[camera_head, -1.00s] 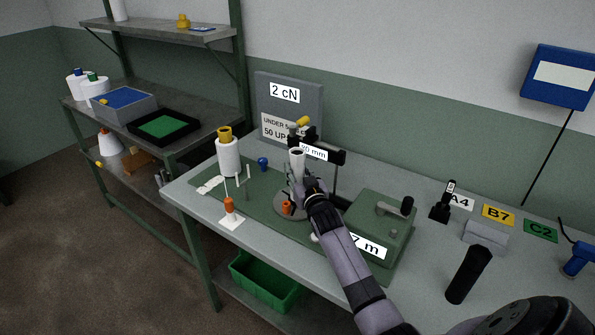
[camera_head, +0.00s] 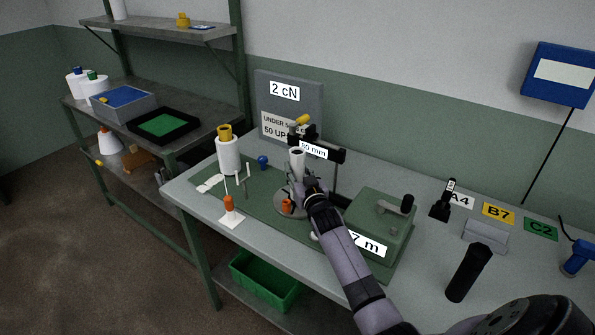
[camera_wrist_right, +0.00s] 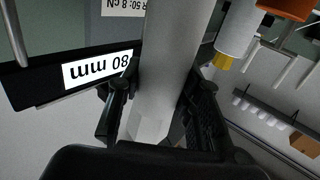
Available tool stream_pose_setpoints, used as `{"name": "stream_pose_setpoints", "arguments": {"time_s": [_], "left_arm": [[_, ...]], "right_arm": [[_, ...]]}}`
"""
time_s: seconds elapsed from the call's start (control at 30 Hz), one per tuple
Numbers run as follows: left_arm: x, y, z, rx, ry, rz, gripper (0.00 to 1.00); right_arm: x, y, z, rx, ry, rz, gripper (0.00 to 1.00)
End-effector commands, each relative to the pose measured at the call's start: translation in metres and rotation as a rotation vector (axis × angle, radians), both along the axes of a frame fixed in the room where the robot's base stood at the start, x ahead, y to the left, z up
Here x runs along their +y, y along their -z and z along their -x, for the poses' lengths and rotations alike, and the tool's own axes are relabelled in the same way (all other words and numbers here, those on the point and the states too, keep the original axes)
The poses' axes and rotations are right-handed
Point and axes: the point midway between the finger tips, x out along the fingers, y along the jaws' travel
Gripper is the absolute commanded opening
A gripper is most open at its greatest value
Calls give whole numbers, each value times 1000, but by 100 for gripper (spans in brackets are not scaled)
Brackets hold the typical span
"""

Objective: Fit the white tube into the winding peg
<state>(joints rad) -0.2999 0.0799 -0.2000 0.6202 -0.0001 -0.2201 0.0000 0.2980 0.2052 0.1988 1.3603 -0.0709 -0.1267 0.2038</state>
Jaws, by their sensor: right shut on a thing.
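The white tube (camera_head: 297,162) stands roughly upright above a round grey disc (camera_head: 280,213) on the bench. My right gripper (camera_head: 302,184) is shut on the tube. In the right wrist view the tube (camera_wrist_right: 172,60) runs between the two dark fingers of the gripper (camera_wrist_right: 162,98). An orange piece (camera_head: 286,205) shows on the disc beside the gripper. The gripper hides the tube's lower end, so I cannot tell whether it is around a peg or above one. My left gripper is not in view.
A black bar with an "80 mm" label (camera_wrist_right: 98,68) is close beside the tube. A white cone with a yellow top (camera_head: 228,157), thin white pins (camera_head: 248,178) and an orange-topped post (camera_head: 229,205) stand to the left. A green box (camera_head: 378,220) stands to the right.

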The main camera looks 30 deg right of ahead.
Motion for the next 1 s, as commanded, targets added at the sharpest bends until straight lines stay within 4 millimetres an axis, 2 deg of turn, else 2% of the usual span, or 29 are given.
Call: {"name": "stream_pose_setpoints", "arguments": {"time_s": [0.4,0.43,0.77,1.0], "left_arm": [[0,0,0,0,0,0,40],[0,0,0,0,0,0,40],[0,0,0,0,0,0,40],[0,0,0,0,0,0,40]], "right_arm": [[0,6,0,6,0,-3,5],[0,6,0,7,0,-3,34],[0,4,0,3,0,-1,56],[0,4,0,2,0,-1,58]]}}
